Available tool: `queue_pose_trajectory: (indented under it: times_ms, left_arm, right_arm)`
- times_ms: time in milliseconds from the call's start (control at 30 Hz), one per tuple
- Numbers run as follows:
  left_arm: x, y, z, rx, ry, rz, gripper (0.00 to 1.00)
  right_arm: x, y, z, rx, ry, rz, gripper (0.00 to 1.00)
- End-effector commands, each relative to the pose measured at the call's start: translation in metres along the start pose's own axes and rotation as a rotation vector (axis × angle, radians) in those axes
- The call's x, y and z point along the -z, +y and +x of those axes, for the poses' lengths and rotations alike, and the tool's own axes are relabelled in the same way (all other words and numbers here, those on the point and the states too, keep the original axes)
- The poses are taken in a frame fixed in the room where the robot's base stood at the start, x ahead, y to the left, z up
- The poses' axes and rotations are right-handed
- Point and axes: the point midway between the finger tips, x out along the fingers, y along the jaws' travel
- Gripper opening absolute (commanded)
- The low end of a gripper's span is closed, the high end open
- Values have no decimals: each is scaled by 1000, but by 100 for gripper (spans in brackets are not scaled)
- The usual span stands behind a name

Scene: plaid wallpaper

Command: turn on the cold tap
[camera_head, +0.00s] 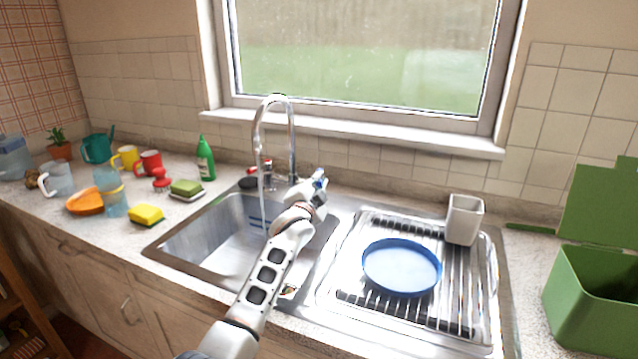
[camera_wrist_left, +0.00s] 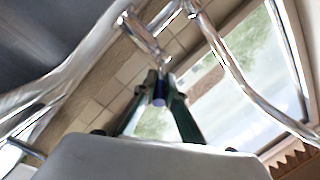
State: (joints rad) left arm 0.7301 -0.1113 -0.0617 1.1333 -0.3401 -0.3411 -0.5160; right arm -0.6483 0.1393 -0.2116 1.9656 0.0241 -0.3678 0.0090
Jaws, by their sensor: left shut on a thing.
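The chrome faucet (camera_head: 274,100) arches over the sink behind the left basin (camera_head: 215,238). A red-marked tap (camera_head: 254,169) is to the left of its base. The blue-marked cold tap is at the right of the faucet base, largely hidden by my gripper; its blue part (camera_wrist_left: 159,102) shows between the fingers in the left wrist view. My left gripper (camera_head: 318,182) reaches over the sink from the front and is shut on the cold tap handle. The faucet's chrome pipe (camera_wrist_left: 228,58) also shows in the left wrist view.
A blue plate (camera_head: 402,266) and a white cup (camera_head: 464,219) stand on the drainer to the right. A green bottle (camera_head: 205,160), sponges and several mugs stand on the left counter. A green bin (camera_head: 590,300) is at far right. The window (camera_head: 365,50) is behind.

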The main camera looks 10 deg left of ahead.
Motion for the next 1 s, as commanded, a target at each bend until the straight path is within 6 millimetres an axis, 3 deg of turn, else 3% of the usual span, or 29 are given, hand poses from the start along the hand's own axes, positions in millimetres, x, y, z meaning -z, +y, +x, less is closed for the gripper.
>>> queue_pose_trajectory:
  times_ms: [100,133,200,667,1000]
  left_arm:
    - [4,-6,1,9,7,-2,0]
    - [4,-6,1,9,7,-2,15]
    - [4,-6,0,8,6,-2,28]
    - [0,0,-6,2,1,-1,28]
    - [0,0,-50,2,3,0,28]
  right_arm:
    - [1,0,0,0,1,1,40]
    - [1,0,0,0,1,1,40]
    - [1,0,0,1,0,1,40]
    - [-4,-1,0,2,-8,-2,40]
    - [-3,-1,0,2,-5,-1,40]
